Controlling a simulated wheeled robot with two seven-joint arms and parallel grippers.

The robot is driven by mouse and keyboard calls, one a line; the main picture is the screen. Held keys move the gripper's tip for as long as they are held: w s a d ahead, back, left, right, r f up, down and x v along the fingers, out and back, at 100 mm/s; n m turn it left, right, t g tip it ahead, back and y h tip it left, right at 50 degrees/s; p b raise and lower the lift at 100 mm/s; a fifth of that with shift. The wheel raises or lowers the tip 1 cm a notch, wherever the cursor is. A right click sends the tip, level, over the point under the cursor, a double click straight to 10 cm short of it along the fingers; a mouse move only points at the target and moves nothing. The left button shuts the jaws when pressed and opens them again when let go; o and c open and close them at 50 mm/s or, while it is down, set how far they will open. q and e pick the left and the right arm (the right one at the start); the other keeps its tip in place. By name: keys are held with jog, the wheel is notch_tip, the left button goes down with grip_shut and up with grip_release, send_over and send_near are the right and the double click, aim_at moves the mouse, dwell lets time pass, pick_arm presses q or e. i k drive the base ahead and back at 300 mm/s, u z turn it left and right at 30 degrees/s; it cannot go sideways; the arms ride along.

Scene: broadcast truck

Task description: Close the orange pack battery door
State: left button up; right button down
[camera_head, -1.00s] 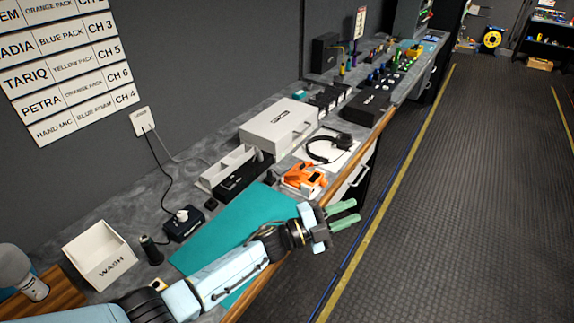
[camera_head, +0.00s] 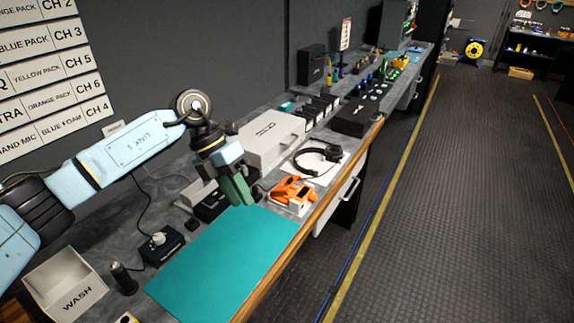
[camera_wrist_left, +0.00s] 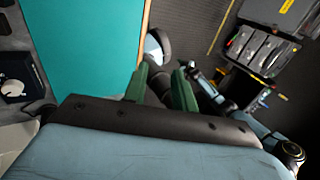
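The orange pack (camera_head: 294,190) sits on a small white base near the wooden front edge of the desk, just beyond the teal mat. Its battery door is too small to make out, so I cannot tell how far open it is. My left gripper (camera_head: 240,203) points down over the far end of the teal mat, left of the pack and apart from it. In the left wrist view its green fingers (camera_wrist_left: 161,78) stand apart with nothing between them. The orange pack does not show in that view. My right gripper is not in view.
The teal mat (camera_head: 215,265) is bare. Black headphones (camera_head: 318,160) lie on a white sheet behind the pack. A white case (camera_head: 268,140) and a black box (camera_head: 208,207) stand along the wall side. A WASH bin (camera_head: 68,285) is at the near left.

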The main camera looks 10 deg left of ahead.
aim_at(281, 189)
jog(key=u, duration=0.1)
jog(key=i, duration=0.85)
jog(key=z, duration=0.1)
